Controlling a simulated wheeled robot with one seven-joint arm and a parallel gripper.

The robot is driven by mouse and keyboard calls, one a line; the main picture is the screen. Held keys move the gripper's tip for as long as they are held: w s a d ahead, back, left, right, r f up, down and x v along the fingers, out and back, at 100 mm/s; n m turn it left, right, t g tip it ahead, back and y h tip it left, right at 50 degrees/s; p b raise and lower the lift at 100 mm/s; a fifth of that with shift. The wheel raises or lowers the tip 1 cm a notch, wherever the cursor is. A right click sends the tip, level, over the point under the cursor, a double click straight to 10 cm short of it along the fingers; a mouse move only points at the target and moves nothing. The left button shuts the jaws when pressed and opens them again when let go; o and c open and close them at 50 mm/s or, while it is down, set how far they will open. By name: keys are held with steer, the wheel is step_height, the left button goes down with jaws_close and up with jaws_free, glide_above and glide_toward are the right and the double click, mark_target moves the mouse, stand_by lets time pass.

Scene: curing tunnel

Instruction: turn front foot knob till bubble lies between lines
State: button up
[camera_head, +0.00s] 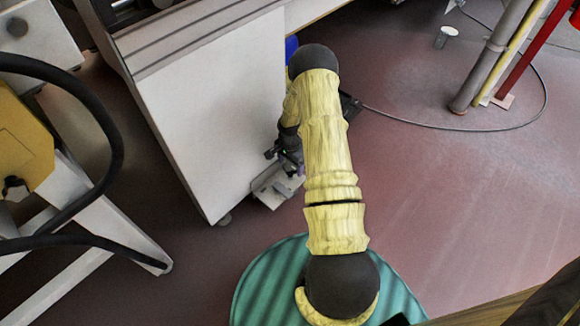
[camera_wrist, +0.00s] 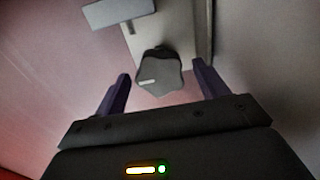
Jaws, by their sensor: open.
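The front foot knob (camera_wrist: 160,76) is a dark grey, lobed knob with a short white mark on its left side, in the middle of the wrist view. My gripper (camera_wrist: 161,69) is open, with one dark finger on each side of the knob and a visible gap to both. The knob sits by a pale bracket (camera_wrist: 168,28). In the head view, my gripper (camera_head: 284,152) is low beside the white cabinet (camera_head: 205,115), above a pale foot bracket (camera_head: 272,188); my arm partly hides this area. I cannot make out a bubble or its lines.
A pale grey block (camera_wrist: 118,13) stands near the bracket. A white frame with a yellow box (camera_head: 22,140) and black hoses stands at left.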

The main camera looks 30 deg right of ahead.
steer(key=shift+c, duration=0.2)
steer(key=c, duration=0.9)
steer(key=shift+c, duration=0.2)
steer(key=shift+r+n+p, duration=0.1)
steer(key=shift+n+p, duration=0.2)
steer(key=shift+p, duration=0.15)
